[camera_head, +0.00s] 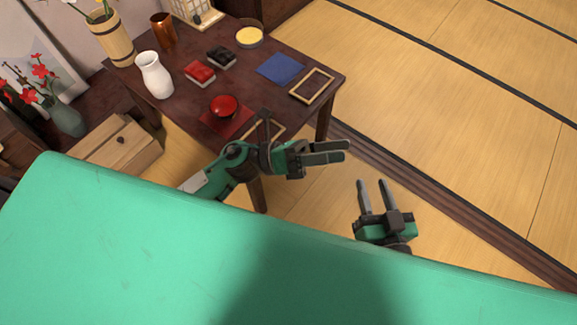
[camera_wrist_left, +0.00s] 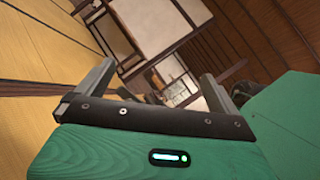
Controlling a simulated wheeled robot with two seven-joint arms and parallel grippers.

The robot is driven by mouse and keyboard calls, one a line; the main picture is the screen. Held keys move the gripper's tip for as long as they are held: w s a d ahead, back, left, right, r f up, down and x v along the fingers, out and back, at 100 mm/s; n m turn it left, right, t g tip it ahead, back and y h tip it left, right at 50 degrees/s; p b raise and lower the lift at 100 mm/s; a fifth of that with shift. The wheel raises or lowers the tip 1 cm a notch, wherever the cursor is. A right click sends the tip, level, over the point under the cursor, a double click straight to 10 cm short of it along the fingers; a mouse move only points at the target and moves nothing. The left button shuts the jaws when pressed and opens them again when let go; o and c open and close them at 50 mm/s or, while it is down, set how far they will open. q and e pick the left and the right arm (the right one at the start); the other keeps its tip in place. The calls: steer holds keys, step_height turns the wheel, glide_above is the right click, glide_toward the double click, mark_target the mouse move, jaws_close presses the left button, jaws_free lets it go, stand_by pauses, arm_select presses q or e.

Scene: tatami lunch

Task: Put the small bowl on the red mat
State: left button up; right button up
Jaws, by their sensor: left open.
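The small bowl looks red and glossy (camera_head: 223,105) and stands upright on the red mat (camera_head: 226,129) at the near edge of the dark table. My left gripper (camera_head: 347,151) is open and empty, to the right of the mat and out past the table's near edge. Its two fingers also show apart in the left wrist view (camera_wrist_left: 158,75), with nothing between them. My left arm passes in front of the table's near edge beside the mat. My right gripper (camera_head: 372,182) is open and empty over the floor, lower and further right.
The dark table (camera_head: 185,110) also holds a white vase (camera_head: 154,76), a red block-like item (camera_head: 199,73), a black one (camera_head: 221,57), a yellow-filled dish (camera_head: 249,37), a blue mat (camera_head: 281,68) and a wooden frame (camera_head: 293,96). Tatami floor to the right is clear.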

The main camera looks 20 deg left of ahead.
arm_select(q)
steer(key=s+a+f+m+t+y, duration=0.1)
steer(key=a+f+m+t+y, duration=0.1)
steer(key=m, duration=0.9)
steer(key=s+a+f+m+t+y, duration=0.1)
steer(key=m+t+y, duration=0.4)
steer(key=m, duration=0.6)
steer(key=s+a+f+m+t+y, duration=0.1)
steer(key=a+f+m+t+y, duration=0.2)
steer(key=m+y, duration=0.4)
steer(key=shift+a+f+m+t, duration=0.45)
steer(key=shift+a+m, duration=0.35)
steer(key=shift+m, duration=1.2)
steer(key=shift+r, duration=0.1)
